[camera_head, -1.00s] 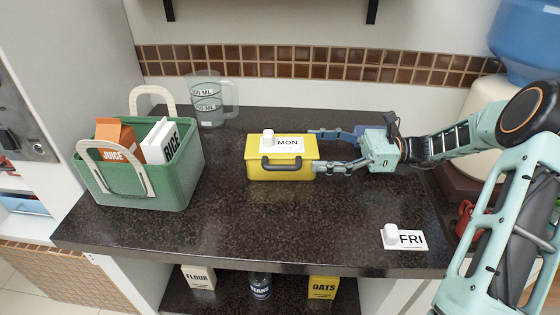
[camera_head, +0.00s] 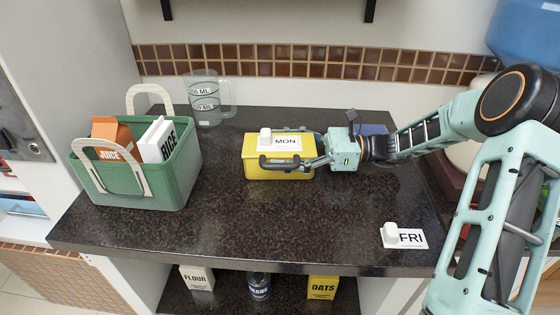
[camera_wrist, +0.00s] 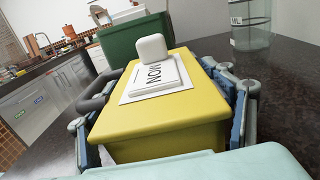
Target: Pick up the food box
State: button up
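The yellow food box (camera_head: 255,150) stands on the dark counter with a dark handle on its front side. A white card reading MON with a white knob lies on its lid; the box also fills the middle of the wrist view (camera_wrist: 165,115). My gripper (camera_head: 295,148) reaches over it from the right. One finger lies along the front side by the handle and the other along the back side. In the wrist view the fingers stand on both sides of the box. The fingers look spread; I cannot tell whether their pads press on it.
A green basket (camera_head: 150,188) with a juice carton (camera_head: 112,132) and a rice box (camera_head: 158,140) stands at the left. A clear measuring jug (camera_head: 205,100) is behind it. A white FRI card (camera_head: 410,238) lies at the front right.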

jog(key=c, duration=0.7)
jog(key=shift+r, duration=0.15)
jog(key=shift+c, duration=0.2)
